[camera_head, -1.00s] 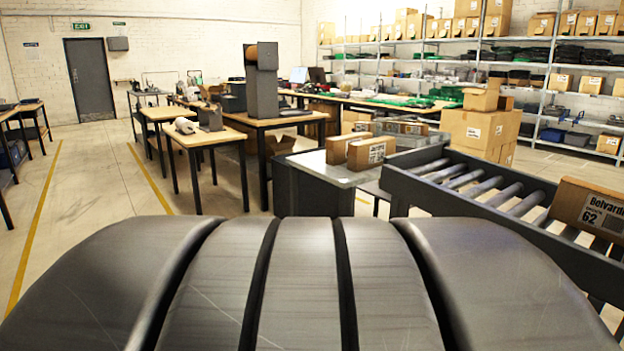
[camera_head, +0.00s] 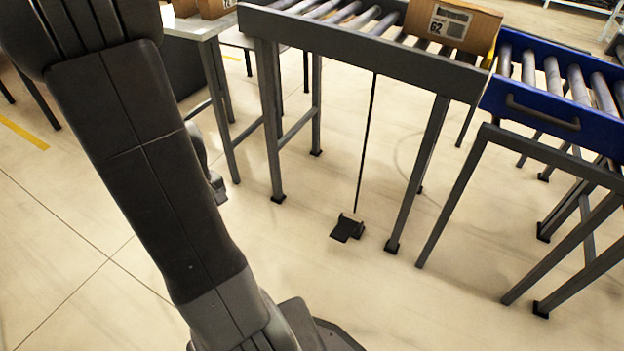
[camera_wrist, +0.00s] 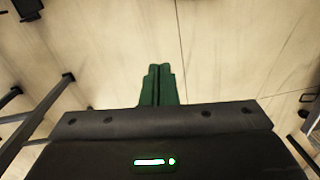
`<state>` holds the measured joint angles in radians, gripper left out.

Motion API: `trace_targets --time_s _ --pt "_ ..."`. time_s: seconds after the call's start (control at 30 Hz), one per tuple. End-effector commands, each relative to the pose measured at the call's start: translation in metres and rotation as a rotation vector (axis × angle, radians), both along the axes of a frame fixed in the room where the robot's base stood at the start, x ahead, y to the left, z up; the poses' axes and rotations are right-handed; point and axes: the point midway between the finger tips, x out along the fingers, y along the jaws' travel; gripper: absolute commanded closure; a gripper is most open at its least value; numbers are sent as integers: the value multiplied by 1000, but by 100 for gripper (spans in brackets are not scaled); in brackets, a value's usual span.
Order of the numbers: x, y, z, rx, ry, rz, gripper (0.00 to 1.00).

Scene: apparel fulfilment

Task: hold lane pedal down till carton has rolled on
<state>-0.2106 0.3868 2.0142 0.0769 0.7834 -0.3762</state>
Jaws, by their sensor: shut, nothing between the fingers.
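The black lane pedal (camera_head: 347,229) sits on the floor under the grey roller lane (camera_head: 350,48), with a thin dark rod above it. A dark shape at that view's top left corner may be the pedal, apart from the fingers. In the head view my arm hides most of the gripper, left of the pedal.
A blue roller conveyor (camera_head: 560,92) stands just right of the grey lane. Lane legs (camera_head: 418,175) flank the pedal. A table (camera_head: 203,28) with cartons is at the lane's left. Floor in front of the pedal is clear.

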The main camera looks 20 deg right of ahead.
Motion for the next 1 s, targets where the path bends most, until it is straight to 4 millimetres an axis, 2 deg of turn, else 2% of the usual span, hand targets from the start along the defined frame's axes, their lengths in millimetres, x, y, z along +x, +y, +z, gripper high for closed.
trace_targets --time_s 0.03,0.2,0.37,0.5,0.63,0.8,0.9,1.0 --pt "13 13 -16 3 20 69 100" --pt "46 55 -61 19 66 299 100" --pt "68 97 -113 38 110 513 100" --pt "78 135 -165 58 149 698 100" --pt "79 167 -218 78 186 869 100" --pt "70 202 -283 107 231 1069 100" --pt "63 216 -313 122 249 1158 100" --pt "57 225 -333 133 263 1219 100"
